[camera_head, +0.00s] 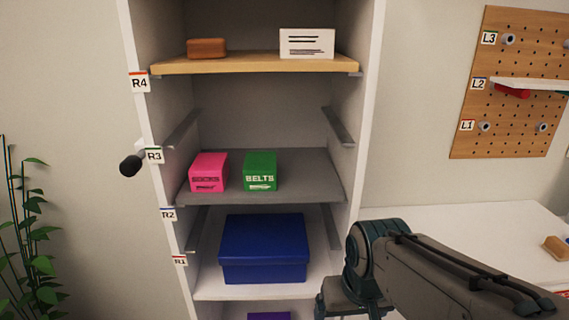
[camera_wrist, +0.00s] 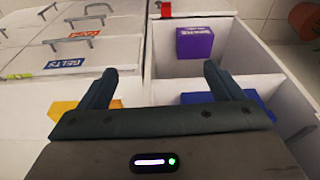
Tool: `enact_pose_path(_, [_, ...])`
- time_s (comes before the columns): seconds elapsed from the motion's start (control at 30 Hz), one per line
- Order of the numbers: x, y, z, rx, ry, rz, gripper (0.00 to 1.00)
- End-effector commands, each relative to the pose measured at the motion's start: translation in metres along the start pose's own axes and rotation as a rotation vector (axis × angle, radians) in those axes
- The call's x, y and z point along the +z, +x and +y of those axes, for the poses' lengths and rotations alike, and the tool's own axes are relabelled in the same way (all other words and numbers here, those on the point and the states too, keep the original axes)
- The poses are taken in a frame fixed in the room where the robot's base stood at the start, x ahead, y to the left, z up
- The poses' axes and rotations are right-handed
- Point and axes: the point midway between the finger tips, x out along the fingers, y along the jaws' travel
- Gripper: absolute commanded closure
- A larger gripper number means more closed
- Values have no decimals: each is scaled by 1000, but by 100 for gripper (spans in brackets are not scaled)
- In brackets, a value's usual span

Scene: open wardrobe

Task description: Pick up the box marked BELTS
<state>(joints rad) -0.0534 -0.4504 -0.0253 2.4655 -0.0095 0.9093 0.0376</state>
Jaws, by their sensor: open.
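The green box marked BELTS (camera_head: 260,171) stands on the grey shelf (camera_head: 280,194) of the open wardrobe in the head view, just right of a pink box (camera_head: 209,172). A narrow gap separates the two boxes. My arm reaches in at the lower right of that view, in front of and below the shelf; my fingers cannot be made out there. In the wrist view my gripper (camera_wrist: 158,74) is open with nothing between its fingers, over drawers and an open compartment. The green box is not seen in the wrist view.
A blue lidded box (camera_head: 264,248) sits on the white shelf below. The wooden shelf (camera_head: 250,63) above holds a brown block (camera_head: 207,48) and a white box (camera_head: 307,43). A purple box (camera_wrist: 195,43) lies in the open compartment. A drawer label (camera_wrist: 67,63) also reads BELTS.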

Motion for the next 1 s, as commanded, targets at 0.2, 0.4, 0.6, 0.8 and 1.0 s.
enact_pose_path(0.2, [-76,-62,-25,-5,-17,60,13])
enact_pose_path(0.4, [-158,-121,-66,7,-4,146,13])
enact_pose_path(0.6, [-216,-166,-112,19,13,235,13])
enact_pose_path(0.8, [-239,-176,-140,22,22,289,13])
enact_pose_path(1.0, [-247,-173,-148,23,26,303,13])
